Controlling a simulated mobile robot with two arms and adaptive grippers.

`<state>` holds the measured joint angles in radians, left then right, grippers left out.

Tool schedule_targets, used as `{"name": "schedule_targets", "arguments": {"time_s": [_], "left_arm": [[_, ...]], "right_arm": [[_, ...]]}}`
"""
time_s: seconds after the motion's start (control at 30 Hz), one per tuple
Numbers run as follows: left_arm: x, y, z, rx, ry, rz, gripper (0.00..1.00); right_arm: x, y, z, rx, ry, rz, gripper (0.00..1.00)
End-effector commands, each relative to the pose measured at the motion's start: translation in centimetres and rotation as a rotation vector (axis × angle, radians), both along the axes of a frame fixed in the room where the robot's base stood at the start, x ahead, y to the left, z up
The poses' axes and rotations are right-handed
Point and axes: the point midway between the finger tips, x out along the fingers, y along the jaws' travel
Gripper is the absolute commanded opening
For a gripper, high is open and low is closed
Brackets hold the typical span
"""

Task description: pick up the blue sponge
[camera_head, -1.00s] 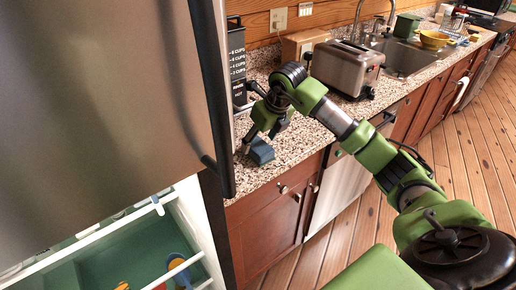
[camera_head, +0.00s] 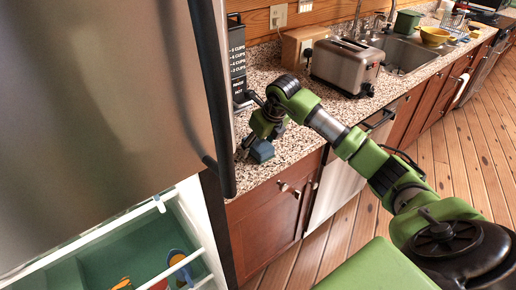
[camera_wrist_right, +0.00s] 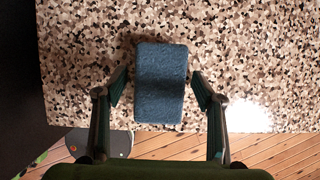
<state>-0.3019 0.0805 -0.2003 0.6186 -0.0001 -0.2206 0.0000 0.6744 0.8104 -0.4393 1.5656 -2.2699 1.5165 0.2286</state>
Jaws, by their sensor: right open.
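The blue sponge (camera_head: 262,151) lies on the speckled countertop near its front edge, beside the fridge. In the right wrist view the sponge (camera_wrist_right: 161,84) lies between the two fingers, with a gap on each side. My right gripper (camera_head: 254,146) points down over the sponge and partly hides it in the head view. In the wrist view my right gripper (camera_wrist_right: 160,88) is open, with its fingertips on either side of the sponge's lower half. My left gripper is not in view.
The steel fridge (camera_head: 100,100) stands close on the left, its open drawer (camera_head: 110,262) below. A black coffee maker (camera_head: 238,65) stands behind the gripper. A toaster (camera_head: 345,65) is to the right. The counter (camera_head: 300,142) right of the sponge is clear.

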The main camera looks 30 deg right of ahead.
Motion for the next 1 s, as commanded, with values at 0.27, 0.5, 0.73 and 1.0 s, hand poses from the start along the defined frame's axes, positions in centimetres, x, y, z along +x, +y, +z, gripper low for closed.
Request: {"name": "schedule_targets", "arguments": {"time_s": [0.27, 0.5, 0.73, 1.0], "left_arm": [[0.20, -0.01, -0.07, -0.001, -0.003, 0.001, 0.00], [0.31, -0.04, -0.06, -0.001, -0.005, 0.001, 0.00], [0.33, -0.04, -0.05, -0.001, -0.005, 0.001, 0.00], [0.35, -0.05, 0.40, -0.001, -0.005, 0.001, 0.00]], "right_arm": [[0.01, 0.00, -0.06, 0.000, -0.001, 0.000, 0.62], [0.01, 0.01, -0.07, 0.000, 0.000, 0.000, 0.24], [0.01, 0.02, -0.06, 0.000, 0.000, 0.000, 0.24], [0.08, 0.08, 0.74, 0.002, -0.003, 0.001, 0.24]]}}
